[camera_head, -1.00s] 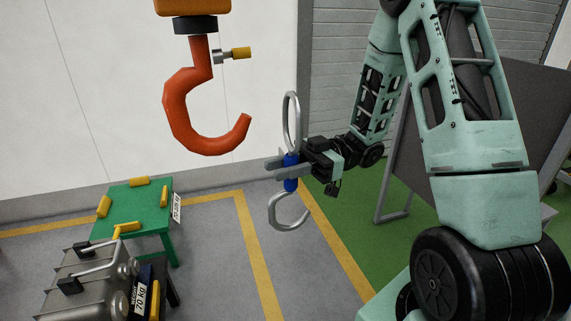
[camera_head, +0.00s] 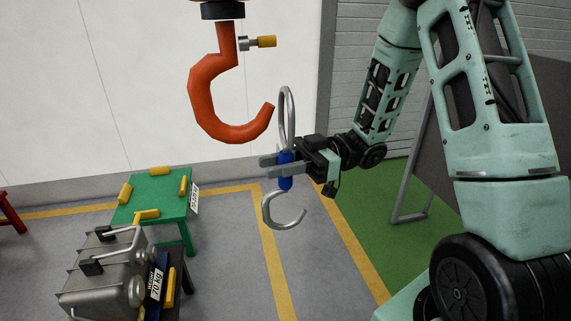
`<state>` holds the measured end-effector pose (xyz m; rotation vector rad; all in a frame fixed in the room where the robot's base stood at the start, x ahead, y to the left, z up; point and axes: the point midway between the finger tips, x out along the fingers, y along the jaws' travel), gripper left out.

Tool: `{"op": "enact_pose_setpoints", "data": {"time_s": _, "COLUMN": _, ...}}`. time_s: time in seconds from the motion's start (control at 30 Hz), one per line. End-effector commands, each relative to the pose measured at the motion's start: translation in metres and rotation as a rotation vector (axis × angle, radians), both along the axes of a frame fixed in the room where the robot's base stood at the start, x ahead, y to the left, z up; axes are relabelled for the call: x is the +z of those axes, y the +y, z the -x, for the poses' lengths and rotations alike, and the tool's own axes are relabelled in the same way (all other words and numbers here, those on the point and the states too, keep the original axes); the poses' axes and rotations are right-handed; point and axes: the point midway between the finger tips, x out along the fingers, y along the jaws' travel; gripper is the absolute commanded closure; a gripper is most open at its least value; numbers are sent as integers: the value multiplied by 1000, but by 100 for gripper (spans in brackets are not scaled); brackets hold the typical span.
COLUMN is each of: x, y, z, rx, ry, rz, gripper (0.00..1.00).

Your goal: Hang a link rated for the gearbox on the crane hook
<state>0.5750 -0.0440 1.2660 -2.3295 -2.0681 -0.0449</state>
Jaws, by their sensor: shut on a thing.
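My gripper (camera_head: 276,161) is shut on the blue middle of a lifting link (camera_head: 285,183). The link hangs upright in the jaws, with a long grey ring (camera_head: 283,110) at the top and an open grey hook (camera_head: 282,222) at the bottom. Any rating on the link is too small to read. The orange crane hook (camera_head: 207,104) hangs from above at the upper middle, its tip just left of the ring in the picture. I see nothing on the crane hook, and whether ring and tip are level in depth I cannot tell. The gearbox (camera_head: 105,275) is grey, at the lower left.
A label by the gearbox (camera_head: 156,284) reads 70 kg. A green table (camera_head: 152,200) with several yellow pieces stands behind it. A yellow-ended pin (camera_head: 265,41) juts from the crane hook's shank. Grey floor with yellow lines is clear below the link.

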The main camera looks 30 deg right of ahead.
Motion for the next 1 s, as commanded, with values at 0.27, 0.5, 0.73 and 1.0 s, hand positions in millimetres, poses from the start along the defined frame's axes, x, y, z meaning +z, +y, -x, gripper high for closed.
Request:
{"op": "enact_pose_setpoints", "data": {"time_s": 0.27, "x": -1, "y": 15, "z": -4, "rx": 2, "ry": -1, "rz": -3, "gripper": 100}}
{"op": "enact_pose_setpoints", "data": {"time_s": 0.5, "x": -2, "y": 27, "z": -8, "rx": 1, "ry": -1, "rz": -2, "gripper": 100}}
{"op": "enact_pose_setpoints", "data": {"time_s": 0.73, "x": -2, "y": 39, "z": -12, "rx": 2, "ry": -2, "rz": -3, "gripper": 100}}
{"op": "enact_pose_setpoints", "data": {"time_s": 1.0, "x": -4, "y": 52, "z": -17, "rx": 1, "ry": -2, "rz": -2, "gripper": 100}}
